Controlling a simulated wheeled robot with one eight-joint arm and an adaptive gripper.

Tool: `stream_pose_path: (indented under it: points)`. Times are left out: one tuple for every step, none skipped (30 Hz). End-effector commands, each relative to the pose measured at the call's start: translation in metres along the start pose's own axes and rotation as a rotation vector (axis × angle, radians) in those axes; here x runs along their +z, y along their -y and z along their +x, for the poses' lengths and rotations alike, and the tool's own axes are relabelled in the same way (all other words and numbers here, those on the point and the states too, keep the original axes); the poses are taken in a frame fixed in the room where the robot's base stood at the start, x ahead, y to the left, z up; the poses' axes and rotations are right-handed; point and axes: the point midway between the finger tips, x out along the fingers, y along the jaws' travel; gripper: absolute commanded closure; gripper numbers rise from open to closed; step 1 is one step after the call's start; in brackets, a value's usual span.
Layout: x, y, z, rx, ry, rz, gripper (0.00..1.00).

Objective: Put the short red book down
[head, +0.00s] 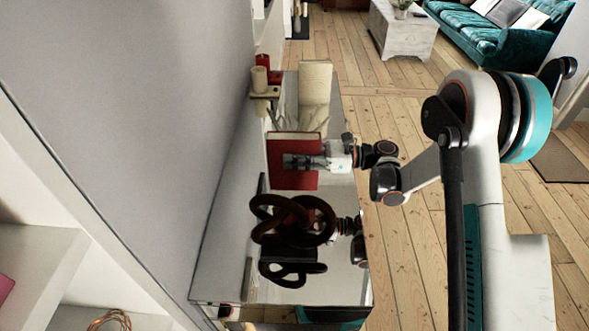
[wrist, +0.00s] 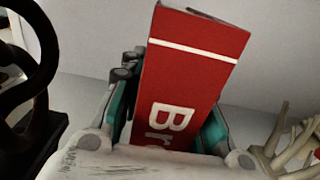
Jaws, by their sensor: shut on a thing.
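The red book (head: 285,143) is upright above a glossy, mirror-like tabletop (head: 228,262) in the head view. My gripper (head: 301,161) is shut on it, reaching in from the right. In the wrist view, the book (wrist: 190,80) stands between the two teal fingers of my gripper (wrist: 168,128), with a white stripe and large pale letters on its red face. Its lower end is hidden by my gripper in the wrist view. I cannot tell from these frames whether the book touches the tabletop.
A dark knot-shaped sculpture (head: 292,218) stands on the tabletop nearer the camera, its reflection below. Candles on a holder (head: 262,80) and a cream object (head: 315,78) stand behind the book. A wall (head: 150,120) borders the left. Floorboards (head: 400,240) lie to the right.

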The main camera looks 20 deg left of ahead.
Motion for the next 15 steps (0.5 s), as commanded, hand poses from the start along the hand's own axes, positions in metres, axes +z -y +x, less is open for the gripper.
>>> stream_pose_path:
  points:
    - [-0.002, 0.000, 0.000, 0.000, 0.002, 0.000, 1.00]
    - [-0.004, 0.000, 0.000, 0.000, 0.001, 0.000, 1.00]
    - [-0.007, 0.000, 0.000, 0.000, 0.001, 0.000, 1.00]
    - [-0.010, 0.000, 0.000, 0.000, 0.001, 0.000, 1.00]
    - [-0.014, 0.000, 0.000, 0.000, 0.001, 0.000, 1.00]
    - [-0.020, 0.000, 0.000, 0.000, 0.001, 0.000, 1.00]
    - [-0.025, 0.000, 0.000, 0.000, 0.001, 0.000, 1.00]
    - [-0.029, 0.000, 0.000, 0.000, 0.001, 0.000, 1.00]
    - [-0.035, 0.000, 0.000, 0.000, 0.001, 0.000, 1.00]
    - [-0.038, 0.000, 0.000, 0.000, 0.001, 0.000, 1.00]
    - [-0.041, 0.000, 0.000, 0.000, 0.002, 0.000, 1.00]
    - [-0.043, 0.000, 0.000, 0.000, 0.002, 0.000, 1.00]
    - [-0.043, 0.000, 0.000, 0.000, 0.002, 0.000, 1.00]
    - [-0.043, 0.000, 0.000, 0.000, 0.002, 0.000, 1.00]
    - [-0.042, 0.000, 0.000, 0.000, 0.002, 0.000, 1.00]
